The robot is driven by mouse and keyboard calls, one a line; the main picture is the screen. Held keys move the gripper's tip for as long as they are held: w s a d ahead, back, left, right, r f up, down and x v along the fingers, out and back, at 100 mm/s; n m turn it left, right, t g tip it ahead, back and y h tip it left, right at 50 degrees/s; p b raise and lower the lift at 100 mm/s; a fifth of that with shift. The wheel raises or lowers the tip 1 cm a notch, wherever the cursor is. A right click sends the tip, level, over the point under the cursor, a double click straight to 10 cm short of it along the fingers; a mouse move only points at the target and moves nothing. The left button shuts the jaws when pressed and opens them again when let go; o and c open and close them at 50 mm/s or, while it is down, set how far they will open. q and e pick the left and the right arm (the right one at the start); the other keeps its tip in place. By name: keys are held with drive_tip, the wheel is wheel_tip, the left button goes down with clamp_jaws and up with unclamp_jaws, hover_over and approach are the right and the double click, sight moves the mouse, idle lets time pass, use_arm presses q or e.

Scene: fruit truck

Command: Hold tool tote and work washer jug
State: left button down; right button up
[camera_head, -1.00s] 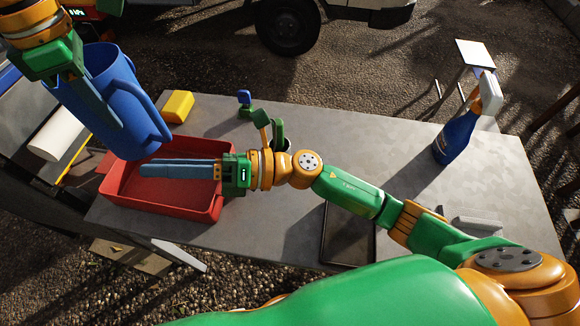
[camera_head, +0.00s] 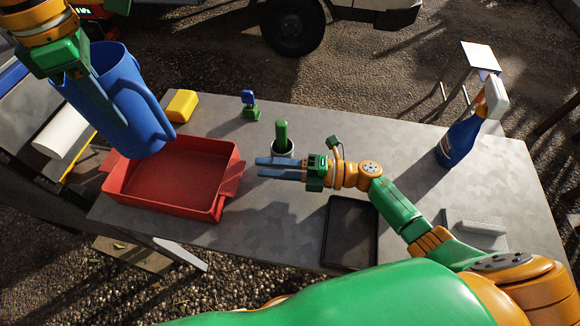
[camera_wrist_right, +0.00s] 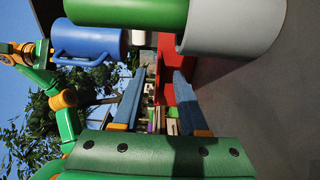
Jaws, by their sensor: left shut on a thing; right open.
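The blue washer jug (camera_head: 128,95) hangs tilted at the upper left, its lower end above or at the left rim of the red tote. My left gripper (camera_head: 95,95) is shut on the jug near its upper rim. The jug also shows in the right wrist view (camera_wrist_right: 90,42), with its handle. The red open tote (camera_head: 228,190) rests on the table and looks empty; part of it shows in the right wrist view (camera_wrist_right: 168,62). My right gripper (camera_head: 262,167) is open and empty, just right of the tote, near a grey cup.
The grey cup (camera_wrist_right: 235,25) holds a green object (camera_head: 281,135). A yellow block (camera_head: 182,105) and a small blue-green item (camera_head: 249,105) lie behind. A dark tray (camera_head: 349,232) is at the front. A blue spray bottle (camera_head: 457,140) stands right. The middle right of the table (camera_head: 400,150) is clear.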

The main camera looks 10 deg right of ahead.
sight(244, 165)
drive_tip(key=x, duration=0.5)
drive_tip(key=shift+w+a, duration=0.15)
drive_tip(key=shift+a, duration=0.2)
clamp_jaws()
drive_tip(key=shift+f, duration=0.2)
idle(3.0)
